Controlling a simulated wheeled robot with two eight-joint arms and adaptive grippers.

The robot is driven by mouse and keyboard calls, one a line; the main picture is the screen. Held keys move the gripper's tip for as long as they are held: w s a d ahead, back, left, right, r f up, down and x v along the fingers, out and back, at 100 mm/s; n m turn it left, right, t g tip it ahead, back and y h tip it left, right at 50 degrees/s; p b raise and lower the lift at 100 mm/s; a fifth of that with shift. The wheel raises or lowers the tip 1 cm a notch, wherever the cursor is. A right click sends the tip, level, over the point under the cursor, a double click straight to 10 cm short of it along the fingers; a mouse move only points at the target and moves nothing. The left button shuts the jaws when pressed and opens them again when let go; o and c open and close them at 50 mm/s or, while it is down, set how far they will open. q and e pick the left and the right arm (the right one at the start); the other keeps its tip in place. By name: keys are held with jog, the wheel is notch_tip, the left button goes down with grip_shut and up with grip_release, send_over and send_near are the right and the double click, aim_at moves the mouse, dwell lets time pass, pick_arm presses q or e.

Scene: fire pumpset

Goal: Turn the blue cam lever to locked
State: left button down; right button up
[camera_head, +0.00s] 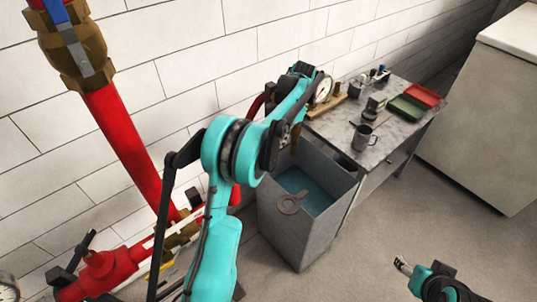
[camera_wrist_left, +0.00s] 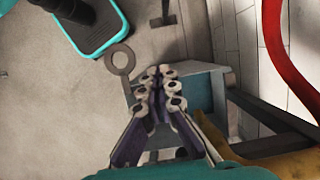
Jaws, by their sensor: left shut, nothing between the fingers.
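A blue-handled lever (camera_head: 54,12) is on a brass fitting (camera_head: 78,55) at the top left of the head view, at the upper end of a red pipe. Its top is cut off by the frame edge, so I cannot tell its full position. My left gripper (camera_wrist_left: 163,76) is shut and empty in the left wrist view, pointing down over the grey bin area, well to the right of the lever. In the head view my left arm mostly hides it. My right gripper (camera_head: 403,265) is low at the right of the head view, far from the lever; its opening is unclear.
A bench (camera_head: 398,128) holds a mug, gauge and trays. Red pipework (camera_head: 105,272) stands lower left. Floor at right is clear.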

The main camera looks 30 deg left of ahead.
pick_arm(q)
jog(key=s+d+f+n+t+y+b, duration=0.25)
jog(key=s+d+f+y+b, duration=0.2)
jog(key=f+y+b, duration=0.55)
jog(key=s+d+r+n+t+y+b, duration=0.3)
jog(key=s+d+r+y+b, duration=0.1)
jog(key=s+r+y+b, duration=0.15)
jog(key=s+a+f+b, duration=0.2)
jog(key=a+b, duration=0.2)
jog(key=a, duration=0.7)
jog(key=shift+f, duration=0.1)
jog(key=shift+s+a+f+b, duration=0.2)
jog(key=shift+s+f+b, duration=0.15)
jog(key=shift+s, duration=0.35)
